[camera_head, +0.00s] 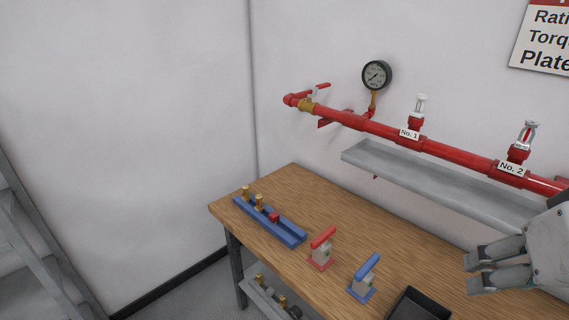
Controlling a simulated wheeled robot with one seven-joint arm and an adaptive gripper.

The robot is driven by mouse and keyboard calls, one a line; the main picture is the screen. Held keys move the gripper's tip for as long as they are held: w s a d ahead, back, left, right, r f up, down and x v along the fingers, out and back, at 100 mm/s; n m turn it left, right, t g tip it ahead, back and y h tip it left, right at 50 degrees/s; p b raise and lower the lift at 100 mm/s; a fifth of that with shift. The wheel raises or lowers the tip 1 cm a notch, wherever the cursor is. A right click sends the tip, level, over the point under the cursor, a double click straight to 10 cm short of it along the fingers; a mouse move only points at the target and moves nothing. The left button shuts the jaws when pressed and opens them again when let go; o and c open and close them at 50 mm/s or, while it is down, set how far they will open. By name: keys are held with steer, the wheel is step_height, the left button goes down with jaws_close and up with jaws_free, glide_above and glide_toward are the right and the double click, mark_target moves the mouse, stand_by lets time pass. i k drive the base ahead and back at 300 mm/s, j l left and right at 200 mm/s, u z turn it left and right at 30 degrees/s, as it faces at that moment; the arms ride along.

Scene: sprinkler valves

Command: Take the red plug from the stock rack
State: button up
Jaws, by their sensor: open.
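The red plug (274,217) is a small red piece in the blue stock rack (290,235). The rack lies near the left end of the wooden table. Two brass pieces, one (246,193) at the rack's far end and another (259,202) between it and the plug, stand in the same rack. My gripper (468,271) is at the right edge of the view with its fingers pointing left. It is open and empty, well to the right of the rack and apart from it.
A red-handled tool (322,248) and a blue-handled tool (364,277) stand between the rack and my gripper. A black tray (418,305) is at the bottom. Behind are a grey trough (430,180) and a red pipe (450,150) with sprinklers and a gauge (376,75).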

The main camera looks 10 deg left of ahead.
mark_target(274, 217)
steer(key=u, duration=0.75)
steer(key=i+j+z, duration=0.3)
steer(key=j, duration=0.3)
steer(key=i+j+z, duration=0.15)
steer(key=i+j, duration=0.15)
steer(key=i+j+z, duration=0.1)
steer(key=j, duration=0.3)
steer(key=i+j+z, duration=0.15)
steer(key=j, duration=0.25)
